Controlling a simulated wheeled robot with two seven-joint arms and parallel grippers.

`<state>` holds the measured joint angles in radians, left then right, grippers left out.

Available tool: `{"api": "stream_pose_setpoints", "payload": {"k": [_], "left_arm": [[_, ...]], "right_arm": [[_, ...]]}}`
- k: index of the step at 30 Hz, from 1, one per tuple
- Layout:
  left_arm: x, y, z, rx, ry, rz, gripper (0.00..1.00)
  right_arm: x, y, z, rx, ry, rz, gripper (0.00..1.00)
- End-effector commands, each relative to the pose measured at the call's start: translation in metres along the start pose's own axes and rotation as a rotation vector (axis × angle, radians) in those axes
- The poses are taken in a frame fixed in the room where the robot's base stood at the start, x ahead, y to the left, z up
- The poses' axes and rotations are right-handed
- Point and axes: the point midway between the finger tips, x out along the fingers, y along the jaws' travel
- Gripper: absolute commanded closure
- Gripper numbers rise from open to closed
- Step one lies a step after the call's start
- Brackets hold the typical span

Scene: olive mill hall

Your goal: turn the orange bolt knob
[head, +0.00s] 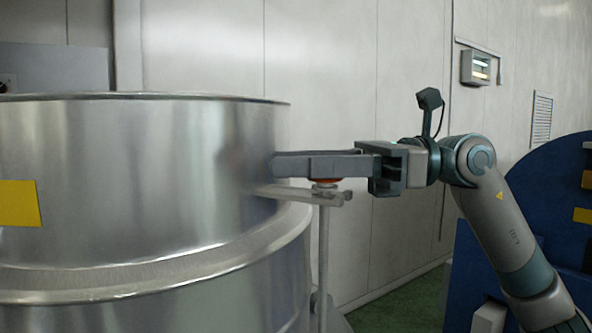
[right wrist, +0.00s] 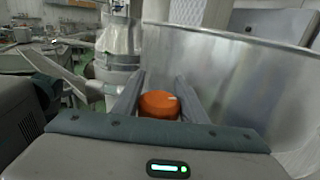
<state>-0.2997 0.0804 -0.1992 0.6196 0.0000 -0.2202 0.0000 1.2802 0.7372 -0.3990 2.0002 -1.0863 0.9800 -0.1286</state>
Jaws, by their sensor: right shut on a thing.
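The orange bolt knob (right wrist: 159,105) is round, with a pale mark on its top, and sits between the two fingers of my right gripper in the right wrist view. In the head view only a thin orange edge of the knob (head: 324,184) shows below the fingers, above a metal bracket (head: 315,195) beside the large steel drum. My right gripper (head: 276,165) reaches in from the right, level, and is shut on the knob. Its fingertips come close to the drum wall; I cannot tell whether they touch it. My left gripper is not in view.
The large steel drum (head: 130,150) with a yellow label (head: 19,203) fills the left. A thin upright post (head: 323,255) stands under the bracket. A blue machine (head: 550,215) stands at the right. The pale panel wall lies behind, and green floor shows below.

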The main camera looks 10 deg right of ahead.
Motion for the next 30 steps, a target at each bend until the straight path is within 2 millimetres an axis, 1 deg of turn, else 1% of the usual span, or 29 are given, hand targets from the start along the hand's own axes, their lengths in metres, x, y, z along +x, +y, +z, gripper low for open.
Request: {"api": "stream_pose_setpoints", "payload": {"k": [1, 6, 16, 17, 18, 19, 30], "left_arm": [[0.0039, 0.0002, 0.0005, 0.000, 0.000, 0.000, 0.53], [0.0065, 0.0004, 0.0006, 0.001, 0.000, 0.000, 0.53], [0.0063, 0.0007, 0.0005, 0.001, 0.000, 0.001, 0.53], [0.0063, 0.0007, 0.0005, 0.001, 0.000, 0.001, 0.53], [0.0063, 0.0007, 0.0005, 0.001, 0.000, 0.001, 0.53], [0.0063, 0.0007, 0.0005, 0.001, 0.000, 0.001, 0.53], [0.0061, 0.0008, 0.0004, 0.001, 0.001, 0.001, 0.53]], "right_arm": [[0.0007, 0.0002, -0.0021, 0.004, -0.001, 0.034, 0.84], [-0.0001, 0.0043, -0.0011, 0.000, -0.001, 0.119, 0.84], [-0.0001, 0.0055, -0.0014, -0.001, 0.001, 0.133, 0.84], [-0.0001, 0.0055, -0.0015, -0.001, 0.001, 0.133, 0.57], [-0.0001, 0.0055, -0.0015, -0.001, 0.002, 0.133, 0.48], [-0.0001, 0.0055, -0.0015, -0.001, 0.001, 0.132, 0.43], [-0.0004, 0.0054, -0.0005, -0.002, -0.001, 0.131, 0.43]]}}
